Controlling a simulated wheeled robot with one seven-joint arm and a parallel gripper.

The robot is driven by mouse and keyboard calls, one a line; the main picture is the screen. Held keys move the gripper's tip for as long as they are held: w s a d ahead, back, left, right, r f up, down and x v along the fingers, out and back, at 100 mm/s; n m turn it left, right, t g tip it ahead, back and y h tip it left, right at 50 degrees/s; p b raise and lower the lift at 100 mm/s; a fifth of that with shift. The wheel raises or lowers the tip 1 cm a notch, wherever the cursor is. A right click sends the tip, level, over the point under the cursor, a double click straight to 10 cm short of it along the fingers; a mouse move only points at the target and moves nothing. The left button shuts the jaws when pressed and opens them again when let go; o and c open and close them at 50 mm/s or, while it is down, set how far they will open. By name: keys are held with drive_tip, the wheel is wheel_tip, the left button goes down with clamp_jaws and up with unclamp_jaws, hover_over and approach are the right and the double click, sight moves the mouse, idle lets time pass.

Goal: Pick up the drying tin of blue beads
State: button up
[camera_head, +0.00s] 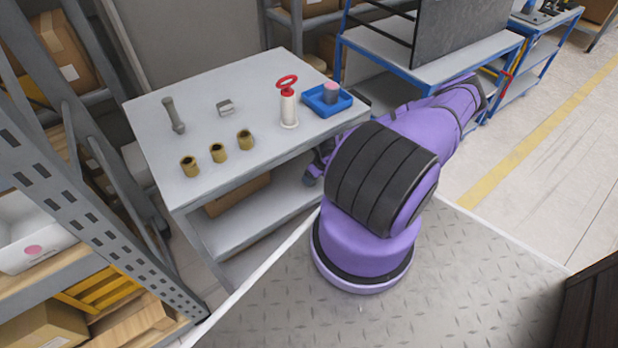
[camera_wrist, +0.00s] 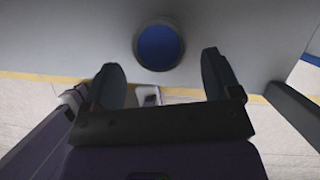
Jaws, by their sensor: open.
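A round tin with a dark rim and a blue inside (camera_wrist: 159,46) stands on a grey surface (camera_wrist: 60,40) in the wrist view, near that surface's edge. Its single beads cannot be made out. My gripper (camera_wrist: 164,82) is open, its two dark fingers apart and empty. The tin shows ahead of the fingers, around the middle of the gap, and apart from them. In the head view I cannot make out the tin, and my purple arm covers part of the scene; my fingers are not clearly seen there.
A grey table (camera_head: 235,75) holds a grey bolt (camera_head: 174,115), several brass bushings (camera_head: 218,153), a red-handled white cylinder (camera_head: 289,108) and a blue tray (camera_head: 342,104) with a pink-topped cup. A blue-framed cart (camera_head: 430,70) stands behind my arm. A shelf rack (camera_head: 75,190) is at left.

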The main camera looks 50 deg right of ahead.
drive_tip(key=shift+x, duration=2.55)
drive_tip(key=shift+d, duration=0.1)
drive_tip(key=c, duration=1.1)
